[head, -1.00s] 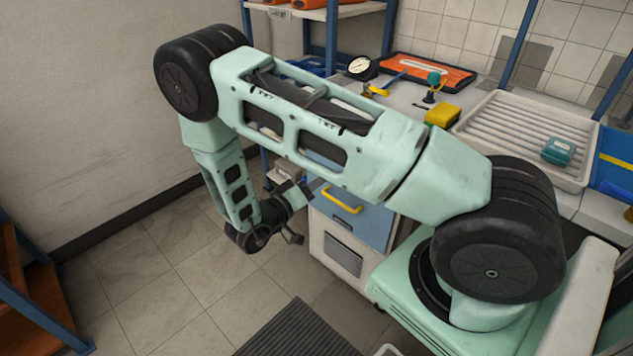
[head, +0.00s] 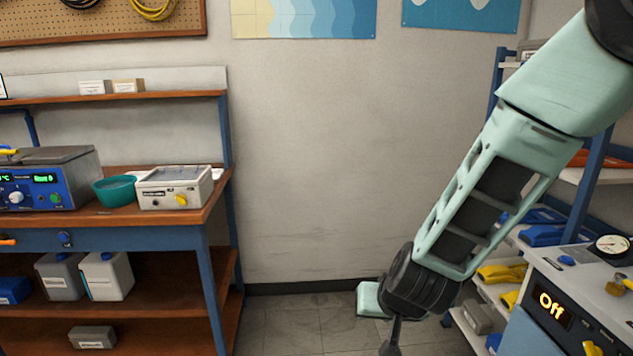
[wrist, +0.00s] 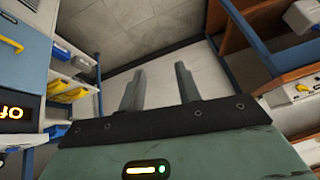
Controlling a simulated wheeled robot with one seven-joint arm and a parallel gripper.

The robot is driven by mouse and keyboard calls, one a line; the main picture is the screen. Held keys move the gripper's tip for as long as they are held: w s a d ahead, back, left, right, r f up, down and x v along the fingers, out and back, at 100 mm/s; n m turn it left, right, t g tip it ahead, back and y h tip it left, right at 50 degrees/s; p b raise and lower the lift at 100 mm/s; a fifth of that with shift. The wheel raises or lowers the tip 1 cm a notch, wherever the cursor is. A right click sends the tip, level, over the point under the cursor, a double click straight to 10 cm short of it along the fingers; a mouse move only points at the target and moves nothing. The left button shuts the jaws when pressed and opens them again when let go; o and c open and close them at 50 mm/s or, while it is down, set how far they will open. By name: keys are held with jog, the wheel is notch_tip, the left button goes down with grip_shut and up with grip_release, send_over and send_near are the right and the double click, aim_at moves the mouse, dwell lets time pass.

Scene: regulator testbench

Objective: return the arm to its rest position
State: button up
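My arm (head: 495,185) is mint green with black joints. It hangs down from the upper right of the head view to the bottom centre, in front of the grey wall. My gripper (wrist: 159,72) shows in the wrist view with its two grey fingers apart and nothing between them. Beyond the fingers are the wall and the tiled floor. In the head view the fingers cannot be made out clearly near the bottom edge.
A wooden workbench (head: 215,200) with a teal bowl (head: 115,189) and instruments stands at left. A test bench with an "Off" display (head: 551,308) and a blue-framed shelf with yellow items (head: 502,273) are at right. The floor between (head: 290,325) is clear.

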jog(key=s+a+r+n+g+y+p, duration=0.1)
jog(key=s+a+r+n+g+y, duration=0.25)
jog(key=s+r, duration=0.55)
jog(key=s+d+r+n+g+h+p, duration=0.1)
jog(key=s+d+r+n+h, duration=0.1)
jog(key=s, duration=0.6)
jog(key=s+d+r+n+g+h+p, duration=0.1)
jog(key=s+d, duration=0.3)
jog(key=s, duration=0.4)
jog(key=shift+r+n+g+h, duration=0.45)
jog(key=shift+r+n+h, duration=0.25)
jog(key=shift+n, duration=0.15)
